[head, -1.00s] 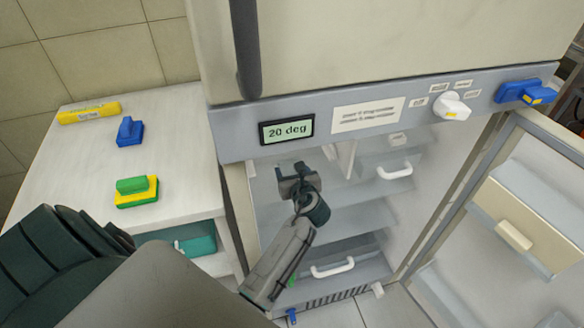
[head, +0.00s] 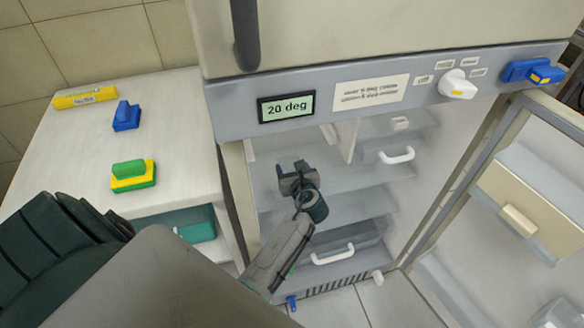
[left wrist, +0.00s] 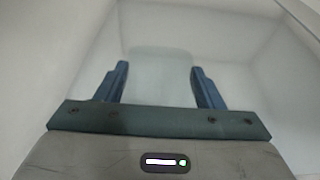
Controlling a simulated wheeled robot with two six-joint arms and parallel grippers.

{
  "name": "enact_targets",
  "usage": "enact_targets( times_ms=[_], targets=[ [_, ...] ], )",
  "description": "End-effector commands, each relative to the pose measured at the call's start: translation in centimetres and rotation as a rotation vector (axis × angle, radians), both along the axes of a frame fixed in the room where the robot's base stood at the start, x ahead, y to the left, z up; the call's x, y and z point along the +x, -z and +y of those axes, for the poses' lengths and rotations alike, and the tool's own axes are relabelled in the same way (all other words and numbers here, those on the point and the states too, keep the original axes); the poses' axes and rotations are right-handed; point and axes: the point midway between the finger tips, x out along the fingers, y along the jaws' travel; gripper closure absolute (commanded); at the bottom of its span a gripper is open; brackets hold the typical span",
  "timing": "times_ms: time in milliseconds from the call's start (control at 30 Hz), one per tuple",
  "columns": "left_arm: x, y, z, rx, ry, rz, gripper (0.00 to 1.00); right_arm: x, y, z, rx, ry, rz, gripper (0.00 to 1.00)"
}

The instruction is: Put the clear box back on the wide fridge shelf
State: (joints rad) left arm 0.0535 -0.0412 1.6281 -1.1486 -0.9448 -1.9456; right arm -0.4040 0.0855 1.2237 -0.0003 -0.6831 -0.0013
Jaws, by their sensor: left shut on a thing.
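My left gripper (head: 297,176) is inside the open fridge compartment, in front of the pale interior and its shelf levels. In the left wrist view its two blue fingers (left wrist: 160,85) stand apart, shut on a pale, see-through thing between them, which I take to be the clear box (left wrist: 160,62). The box's outline is very faint there, and I cannot make it out in the head view. A wide translucent shelf (head: 350,178) spans the compartment around the gripper's height. Whether the box touches it cannot be told. My right gripper is not in view.
The fridge door (head: 525,200) stands open at the right. White-handled drawers sit at the upper right (head: 397,156) and low (head: 333,254) inside. A panel with a "20 deg" display (head: 286,107) overhangs the opening. A counter (head: 175,120) with sponges stands left.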

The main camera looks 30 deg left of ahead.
Motion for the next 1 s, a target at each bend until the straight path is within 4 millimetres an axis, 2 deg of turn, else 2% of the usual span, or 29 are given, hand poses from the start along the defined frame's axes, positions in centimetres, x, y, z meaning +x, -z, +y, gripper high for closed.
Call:
enact_targets(
  times_ms=[833,867,967,1000],
  targets=[
    [0.0,1.3,0.0,0.001,0.0,0.001,0.63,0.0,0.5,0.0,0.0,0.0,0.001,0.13],
    [0.0,1.3,0.0,0.001,0.0,0.001,0.36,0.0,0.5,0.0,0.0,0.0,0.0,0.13],
    [0.0,1.2,0.0,0.001,0.0,0.001,0.17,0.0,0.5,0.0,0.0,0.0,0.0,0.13],
    [0.0,1.2,0.0,0.001,0.0,0.001,0.13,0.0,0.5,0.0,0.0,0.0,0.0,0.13]
  ],
)
